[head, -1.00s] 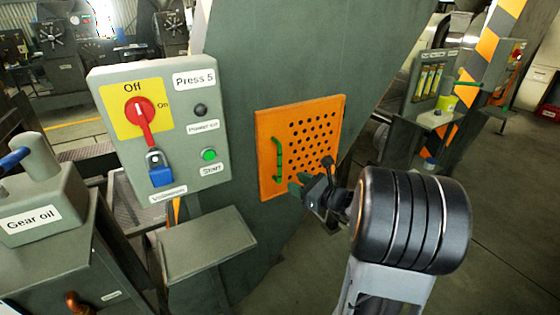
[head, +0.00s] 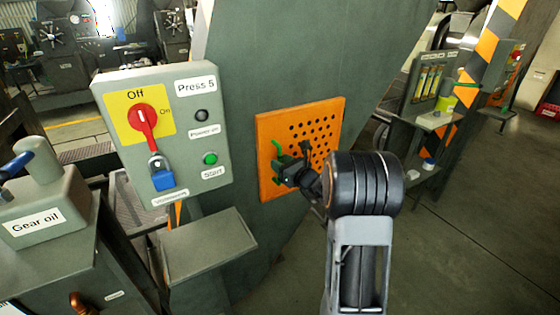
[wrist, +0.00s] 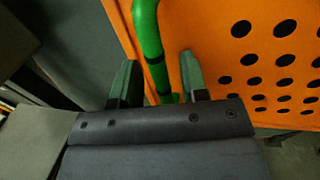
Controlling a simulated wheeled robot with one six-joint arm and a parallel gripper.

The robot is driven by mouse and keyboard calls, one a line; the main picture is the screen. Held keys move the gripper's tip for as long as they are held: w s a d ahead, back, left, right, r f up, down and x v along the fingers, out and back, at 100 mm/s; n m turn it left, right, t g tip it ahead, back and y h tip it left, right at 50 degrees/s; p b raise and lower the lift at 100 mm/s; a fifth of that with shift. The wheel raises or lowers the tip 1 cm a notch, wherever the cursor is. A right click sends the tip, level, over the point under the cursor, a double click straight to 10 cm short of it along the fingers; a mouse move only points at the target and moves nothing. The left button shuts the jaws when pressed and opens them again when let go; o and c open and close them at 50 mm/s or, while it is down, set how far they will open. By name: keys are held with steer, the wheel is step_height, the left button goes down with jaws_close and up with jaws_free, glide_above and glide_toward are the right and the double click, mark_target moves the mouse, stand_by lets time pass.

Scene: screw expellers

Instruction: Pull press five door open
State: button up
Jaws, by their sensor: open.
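The press five door is an orange panel with round holes (head: 325,118), shut against the dark green press body in the head view. It fills the right of the wrist view (wrist: 215,60). Its green bar handle (head: 277,151) runs up and down near the door's left edge. In the wrist view the handle (wrist: 148,42) passes down between the two fingers. My gripper (wrist: 156,78) is open, one finger on each side of the handle. In the head view my gripper (head: 281,166) covers the handle's lower part. Contact with the handle cannot be told.
A grey control box labelled Press 5 (head: 180,140) with a red switch and blue padlock stands left of the door. A grey shelf (head: 205,245) juts out below it. A gear oil unit (head: 45,200) stands at far left. Floor at right (head: 465,240) is clear.

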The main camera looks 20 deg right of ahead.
steer(key=shift+w+a, duration=0.15)
steer(key=shift+w, duration=0.3)
steer(key=shift+c, duration=0.3)
jaws_close()
